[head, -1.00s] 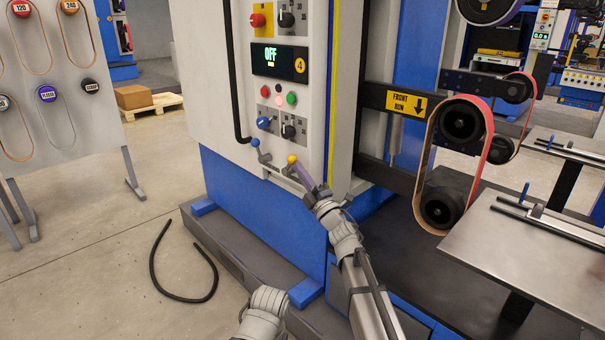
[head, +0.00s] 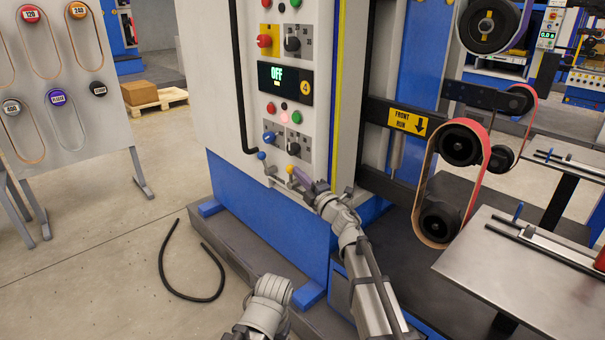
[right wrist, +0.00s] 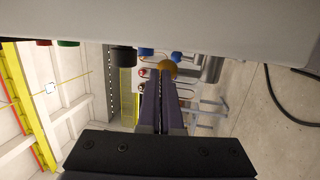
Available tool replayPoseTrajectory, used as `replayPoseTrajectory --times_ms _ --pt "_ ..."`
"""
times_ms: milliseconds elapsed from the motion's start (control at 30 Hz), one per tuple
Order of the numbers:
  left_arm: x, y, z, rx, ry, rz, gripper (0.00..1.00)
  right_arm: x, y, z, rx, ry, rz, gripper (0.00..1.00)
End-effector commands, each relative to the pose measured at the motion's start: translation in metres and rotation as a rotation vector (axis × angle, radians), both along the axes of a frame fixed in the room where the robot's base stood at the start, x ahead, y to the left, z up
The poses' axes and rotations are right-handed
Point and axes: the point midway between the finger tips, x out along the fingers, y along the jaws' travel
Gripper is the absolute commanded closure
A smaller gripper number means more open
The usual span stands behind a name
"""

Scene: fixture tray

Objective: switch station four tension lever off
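The station four panel (head: 315,140) shows a lit OFF display (head: 283,81) and a yellow 4 badge. Two levers stick out at its lower edge, one with a blue knob (head: 261,155) and one with a yellow knob (head: 290,169). I cannot read which is labelled tension. My right gripper (head: 299,177) is at the yellow knob. In the right wrist view its purple fingers (right wrist: 161,75) are together, with the yellow knob (right wrist: 168,69) at their tips. Contact looks likely, but the knob does not sit clearly between them.
Coloured buttons and selector switches (head: 292,147) sit just above the levers. The sanding belt (head: 430,180) and steel table (head: 510,255) are at right. A black cable loop (head: 165,275) lies on the floor.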

Motion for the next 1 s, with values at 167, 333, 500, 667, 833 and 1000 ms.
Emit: replayPoseTrajectory --times_ms 167,333,500,667,833,1000 --pt "0.0 0.0 0.009 -0.002 0.001 0.001 0.23 0.01 0.008 0.009 0.0 -0.001 0.001 1.0" --pt "0.0 0.0 0.012 -0.003 0.001 0.001 0.23 0.017 0.015 0.013 0.001 0.0 0.001 1.0" --pt "0.0 -0.001 0.014 -0.003 0.001 0.001 0.23 0.024 0.02 0.015 0.001 0.0 0.001 1.0" --pt "0.0 -0.001 0.015 -0.003 0.001 0.001 0.23 0.028 0.024 0.016 0.001 -0.002 0.001 1.0" --pt "0.0 -0.001 0.016 -0.003 0.001 0.001 0.23 0.031 0.027 0.016 0.001 -0.002 0.001 1.0" --pt "0.0 -0.001 0.016 -0.003 0.001 0.001 0.23 0.032 0.028 0.016 0.001 -0.002 0.001 1.0"
